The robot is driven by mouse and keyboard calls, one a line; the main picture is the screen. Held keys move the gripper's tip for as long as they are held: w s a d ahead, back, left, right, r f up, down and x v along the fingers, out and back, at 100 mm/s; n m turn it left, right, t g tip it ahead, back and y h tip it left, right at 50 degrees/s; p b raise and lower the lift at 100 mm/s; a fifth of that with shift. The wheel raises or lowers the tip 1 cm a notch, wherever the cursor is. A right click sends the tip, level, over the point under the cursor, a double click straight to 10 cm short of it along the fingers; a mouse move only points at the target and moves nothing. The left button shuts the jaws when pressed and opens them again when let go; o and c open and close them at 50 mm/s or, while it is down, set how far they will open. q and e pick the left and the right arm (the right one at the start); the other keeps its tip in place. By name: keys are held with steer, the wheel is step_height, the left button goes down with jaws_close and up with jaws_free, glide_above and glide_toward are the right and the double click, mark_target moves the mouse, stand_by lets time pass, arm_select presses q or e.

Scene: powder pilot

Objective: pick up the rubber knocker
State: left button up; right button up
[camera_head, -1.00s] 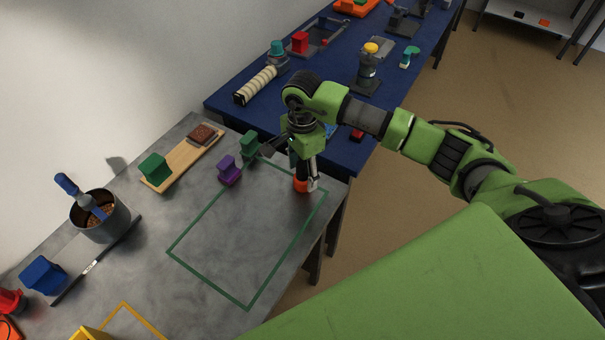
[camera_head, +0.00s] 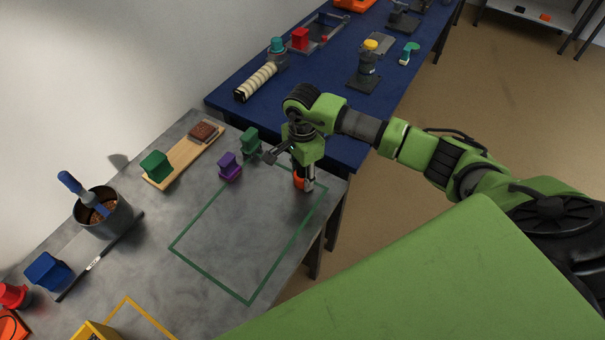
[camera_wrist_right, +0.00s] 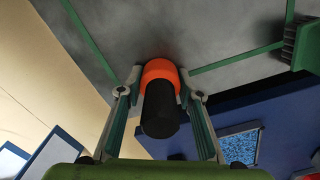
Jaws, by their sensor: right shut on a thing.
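The rubber knocker has an orange head (camera_head: 298,182) and a black handle (camera_wrist_right: 160,112). It stands near the far right corner of the grey table, head down, at the corner of the green outline. My right gripper (camera_head: 305,183) points down over it. In the right wrist view the two fingers of the gripper (camera_wrist_right: 161,96) are on either side of the knocker, shut on it. I cannot tell whether the head touches the tabletop. My left gripper is not in view.
A green block (camera_head: 250,142) and a purple block (camera_head: 229,167) stand left of the gripper. The blue table (camera_head: 225,95) lies behind, with several tools on it. A grey pot (camera_head: 108,218) stands at the left. The green-outlined area is mostly clear.

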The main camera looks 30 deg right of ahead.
steer(key=shift+w+r, duration=0.1)
steer(key=shift+r, duration=0.35)
step_height(320, 180, up, 2)
steer(key=shift+r+b, duration=0.2)
steer(key=shift+b, duration=0.2)
steer(key=s+a+r+b, duration=0.4)
steer(key=s+r, duration=0.5)
steer(key=s, duration=0.4)
steer(key=shift+s+a+r, duration=0.15)
steer(key=shift+a+r, duration=0.25)
steer(key=shift+a, duration=0.15)
